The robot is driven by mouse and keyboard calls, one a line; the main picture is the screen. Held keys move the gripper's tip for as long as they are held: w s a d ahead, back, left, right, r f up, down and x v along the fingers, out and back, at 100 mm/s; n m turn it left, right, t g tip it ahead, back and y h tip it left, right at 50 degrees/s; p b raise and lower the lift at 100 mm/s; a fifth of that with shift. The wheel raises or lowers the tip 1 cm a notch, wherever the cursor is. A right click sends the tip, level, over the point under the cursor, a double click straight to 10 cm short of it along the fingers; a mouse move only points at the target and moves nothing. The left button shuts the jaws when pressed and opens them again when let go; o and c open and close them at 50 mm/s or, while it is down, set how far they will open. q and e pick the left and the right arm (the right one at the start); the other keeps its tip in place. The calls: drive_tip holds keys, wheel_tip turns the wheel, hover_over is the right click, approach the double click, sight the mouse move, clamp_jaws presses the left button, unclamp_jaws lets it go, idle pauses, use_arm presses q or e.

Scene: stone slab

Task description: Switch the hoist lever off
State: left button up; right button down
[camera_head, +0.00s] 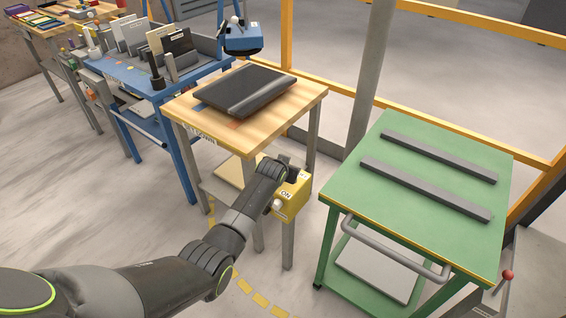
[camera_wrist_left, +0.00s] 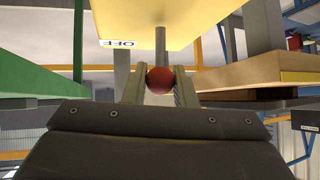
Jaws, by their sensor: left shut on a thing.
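The yellow hoist switch box (camera_head: 293,196) sits at the front right leg of the wooden table, with an ON label facing me. In the left wrist view, the yellow box (camera_wrist_left: 205,18) fills the top and carries an OFF label (camera_wrist_left: 119,44), seen upside down. A grey lever rod (camera_wrist_left: 160,45) ends in a red ball knob (camera_wrist_left: 159,80). My left gripper (camera_wrist_left: 158,88) is shut on this knob, one finger on each side. In the head view my left wrist covers part of the box, and the red knob is hidden. My right gripper is not in view.
The wooden table (camera_head: 190,112) bears a dark slab (camera_head: 246,90). A green cart (camera_head: 350,185) with two grey bars stands close on the right. A blue bench (camera_head: 133,76) stands at the left. Another red knob (camera_head: 508,275) shows at the lower right. Floor in front is clear.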

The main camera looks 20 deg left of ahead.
use_arm(q)
drive_tip(key=shift+w+d+f+g, duration=0.15)
drive_tip(key=shift+w+g, duration=0.3)
drive_tip(key=shift+g, duration=0.35)
drive_tip(key=shift+w+d+f+m+g+y+b, duration=0.2)
drive_tip(key=shift+w+m+g+y+b, duration=0.25)
drive_tip(key=shift+g, duration=0.55)
drive_tip(key=o, duration=0.9)
